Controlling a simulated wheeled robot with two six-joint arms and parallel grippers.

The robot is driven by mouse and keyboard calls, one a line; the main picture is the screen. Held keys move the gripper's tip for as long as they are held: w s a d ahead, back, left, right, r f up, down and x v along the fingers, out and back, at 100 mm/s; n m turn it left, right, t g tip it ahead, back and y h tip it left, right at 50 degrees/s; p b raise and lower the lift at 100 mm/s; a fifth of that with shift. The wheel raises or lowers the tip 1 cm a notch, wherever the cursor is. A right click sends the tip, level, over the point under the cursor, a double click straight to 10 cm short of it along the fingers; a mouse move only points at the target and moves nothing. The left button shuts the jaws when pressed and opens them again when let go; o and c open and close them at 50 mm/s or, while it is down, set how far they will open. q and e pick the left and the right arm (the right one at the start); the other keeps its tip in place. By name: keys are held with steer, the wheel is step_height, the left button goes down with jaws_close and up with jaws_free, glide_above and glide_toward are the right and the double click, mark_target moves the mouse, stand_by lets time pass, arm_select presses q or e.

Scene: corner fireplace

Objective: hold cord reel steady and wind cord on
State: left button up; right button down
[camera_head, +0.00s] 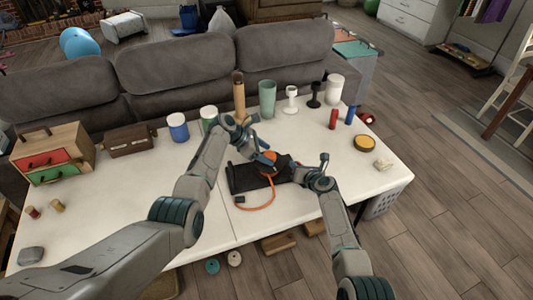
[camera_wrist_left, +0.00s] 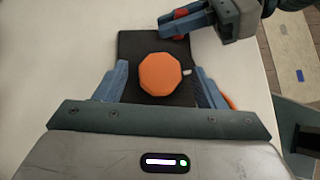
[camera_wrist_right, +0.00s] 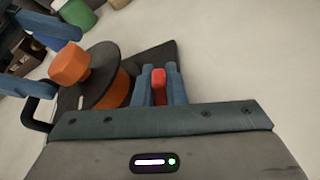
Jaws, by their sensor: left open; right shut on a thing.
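The cord reel (camera_head: 268,158) stands on a dark mat or base (camera_head: 245,178) on the white table. In the right wrist view it has an orange drum, a black disc (camera_wrist_right: 104,62) and an orange knob (camera_wrist_right: 70,64) on top. The loose orange cord (camera_head: 262,207) curves across the table in front, ending at a dark piece. My left gripper (camera_wrist_left: 162,85) is open, its fingers apart on either side of the knob (camera_wrist_left: 159,74), without visible contact. My right gripper (camera_wrist_right: 160,88) is shut on a small red piece (camera_wrist_right: 159,82) beside the reel; its link to the reel is unclear.
A drawer box (camera_head: 52,155) stands at the left. A yellow-topped tin (camera_head: 364,143) is at the right. The front left table is mostly clear. A grey sofa (camera_head: 175,70) stands behind.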

arm_select(q)
steer(key=shift+d+f, duration=0.2)
steer(key=shift+d, duration=0.05)
steer(key=shift+c, duration=0.4)
steer(key=c, duration=0.9)
steer(key=shift+w, duration=0.1)
steer(key=shift+m, duration=0.3)
steer(key=shift+m+g, duration=0.4)
steer(key=shift+g, duration=0.2)
steer(key=o, duration=1)
